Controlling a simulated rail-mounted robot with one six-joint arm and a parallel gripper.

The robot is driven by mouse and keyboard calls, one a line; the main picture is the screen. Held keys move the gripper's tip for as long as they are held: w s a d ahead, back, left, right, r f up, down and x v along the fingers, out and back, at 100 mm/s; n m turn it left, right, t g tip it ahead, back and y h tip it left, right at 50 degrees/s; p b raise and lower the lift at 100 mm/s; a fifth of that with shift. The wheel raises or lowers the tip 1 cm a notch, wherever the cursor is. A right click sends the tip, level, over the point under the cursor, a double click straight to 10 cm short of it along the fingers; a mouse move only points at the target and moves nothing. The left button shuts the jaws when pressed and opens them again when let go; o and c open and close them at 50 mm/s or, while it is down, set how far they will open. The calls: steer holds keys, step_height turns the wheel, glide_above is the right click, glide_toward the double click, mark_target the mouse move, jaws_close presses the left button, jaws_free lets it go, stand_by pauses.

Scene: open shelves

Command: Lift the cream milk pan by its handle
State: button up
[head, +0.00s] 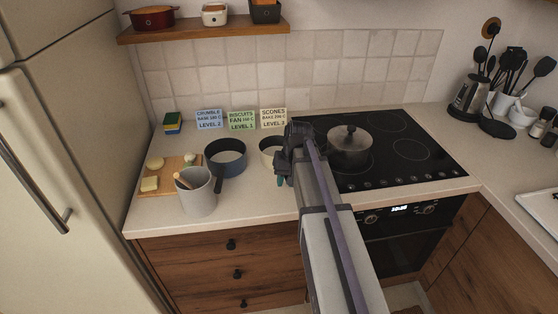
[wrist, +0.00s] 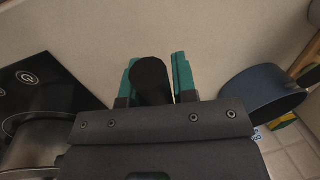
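The cream milk pan (head: 267,147) stands on the counter just left of the hob in the head view. My arm and gripper (head: 284,172) cover its right side. In the wrist view a dark rounded handle (wrist: 152,82) lies between the two teal fingers of my gripper (wrist: 155,80). The handle overlaps the left finger, and a thin light strip shows beside the right finger. I cannot tell whether the fingers press on it. The pan's body is hidden in the wrist view.
A blue-grey pan (head: 226,158) stands close on the left, with a grey utensil pot (head: 197,192) and a cutting board (head: 152,185) beyond it. A lidded steel pot (head: 349,146) sits on the hob (head: 405,128) to the right. Recipe cards (head: 241,121) stand behind.

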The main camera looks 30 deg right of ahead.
jaws_close()
steer(key=shift+r, duration=0.1)
